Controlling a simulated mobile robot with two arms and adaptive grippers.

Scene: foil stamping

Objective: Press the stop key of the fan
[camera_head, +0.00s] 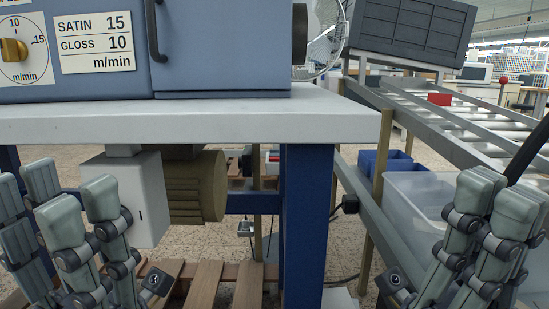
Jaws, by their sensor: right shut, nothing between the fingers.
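The fan (334,45) shows only in part at the top, behind the right end of the blue machine. Its wire guard is cut off by the top edge, and I see no stop key. My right gripper (494,200) is at the lower right, low and well apart from the fan. Its fingers are together and hold nothing. My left gripper (52,205) is at the lower left, in front of the table's underside. Its fingers stand apart, with nothing seen between them.
The blue machine (215,50) stands on a light table (200,122) with a blue leg (306,220). A roller conveyor (440,110) bearing a red block (440,99) slopes at the right. A clear bin (415,200) and blue bins (385,163) are below it. A wooden pallet (205,283) lies under the table.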

